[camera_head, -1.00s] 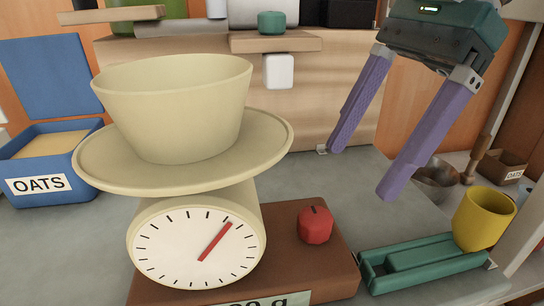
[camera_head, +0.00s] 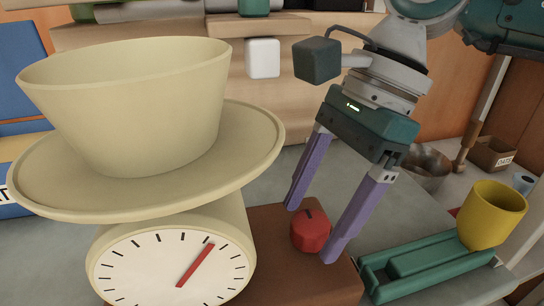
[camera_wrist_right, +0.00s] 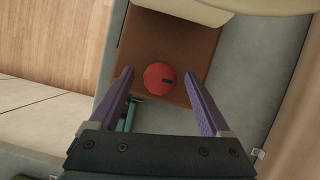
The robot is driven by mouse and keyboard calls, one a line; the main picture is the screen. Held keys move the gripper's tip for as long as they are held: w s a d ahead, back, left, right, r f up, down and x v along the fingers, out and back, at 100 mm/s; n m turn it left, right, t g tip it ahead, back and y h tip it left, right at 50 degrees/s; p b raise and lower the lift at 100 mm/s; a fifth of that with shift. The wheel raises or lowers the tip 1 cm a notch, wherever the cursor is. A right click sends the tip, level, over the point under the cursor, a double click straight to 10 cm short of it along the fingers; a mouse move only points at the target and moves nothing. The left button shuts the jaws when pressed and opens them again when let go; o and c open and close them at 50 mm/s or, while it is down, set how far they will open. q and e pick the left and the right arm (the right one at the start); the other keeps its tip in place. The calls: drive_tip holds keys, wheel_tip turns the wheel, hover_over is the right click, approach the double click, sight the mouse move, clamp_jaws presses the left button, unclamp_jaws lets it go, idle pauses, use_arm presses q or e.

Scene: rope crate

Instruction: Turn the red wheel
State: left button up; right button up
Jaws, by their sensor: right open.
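The red wheel (camera_head: 311,231) is a small faceted knob with a dark mark on top. It sits on the brown base (camera_head: 285,275) to the right of the scale dial. My right gripper (camera_head: 310,235) is open, its two purple fingers pointing down on either side of the wheel in the head view. In the right wrist view the wheel (camera_wrist_right: 160,79) lies ahead between the spread fingers (camera_wrist_right: 160,85), with gaps on both sides. I cannot tell how far the fingertips are above it. My left gripper is not in view.
A cream scale with a dial (camera_head: 172,268) and a wide bowl (camera_head: 130,105) on its plate (camera_head: 250,150) stands left of the wheel. A green tray (camera_head: 425,265) and a yellow cup (camera_head: 491,214) stand to the right. A metal bowl (camera_head: 427,168) is behind.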

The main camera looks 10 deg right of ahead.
clamp_jaws()
idle(0.7)
